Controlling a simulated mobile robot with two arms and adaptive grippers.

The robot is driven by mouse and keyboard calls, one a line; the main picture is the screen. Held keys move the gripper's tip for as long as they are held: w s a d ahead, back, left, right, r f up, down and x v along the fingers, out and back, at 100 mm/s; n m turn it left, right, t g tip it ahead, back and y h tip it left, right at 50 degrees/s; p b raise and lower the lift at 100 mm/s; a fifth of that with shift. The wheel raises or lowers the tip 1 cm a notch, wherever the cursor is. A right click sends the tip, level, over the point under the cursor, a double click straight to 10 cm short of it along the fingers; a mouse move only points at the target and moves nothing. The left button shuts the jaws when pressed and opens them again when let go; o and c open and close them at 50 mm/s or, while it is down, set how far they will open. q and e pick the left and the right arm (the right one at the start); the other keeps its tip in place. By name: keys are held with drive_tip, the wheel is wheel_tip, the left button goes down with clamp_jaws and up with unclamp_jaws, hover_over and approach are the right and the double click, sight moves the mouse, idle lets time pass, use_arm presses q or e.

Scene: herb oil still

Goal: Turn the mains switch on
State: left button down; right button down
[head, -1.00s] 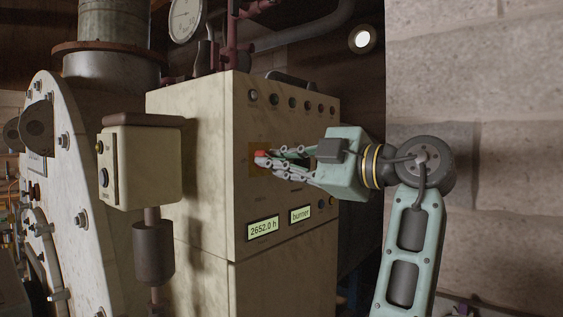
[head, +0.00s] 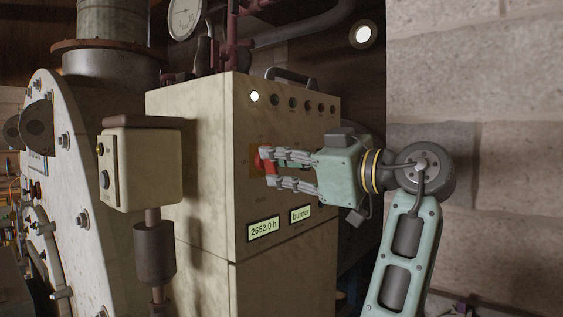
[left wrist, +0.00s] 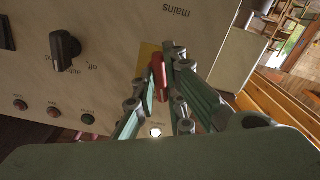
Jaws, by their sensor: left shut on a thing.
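The mains switch has a red handle (head: 257,160) on a yellow plate (left wrist: 146,50) on the front of the cream cabinet (head: 285,140). My left gripper (head: 268,168) is at the switch with its fingers shut on the red handle. In the left wrist view the red handle (left wrist: 158,77) stands between the finger pads, and the word "mains" is beside the plate. A round lamp (head: 254,97) at the top left of the panel glows white; a lit lamp also shows in the left wrist view (left wrist: 156,132). My right gripper is not in view.
A black rotary knob (left wrist: 65,47) and several dark lamps share the panel. Two lit displays (head: 263,229) sit below the switch. A small cream box (head: 150,165) on a post stands to the left. A stone wall (head: 500,160) is at the right.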

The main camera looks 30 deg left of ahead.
use_arm(q)
drive_tip(key=shift+m+p, duration=0.3)
drive_tip(key=shift+m, duration=1.9)
drive_tip(key=shift+s, duration=0.1)
drive_tip(key=c, duration=1.8)
unclamp_jaws()
drive_tip(key=shift+d, duration=0.15)
drive_tip(key=d, duration=0.7)
drive_tip(key=shift+s+d, duration=0.1)
drive_tip(key=shift+s, duration=0.15)
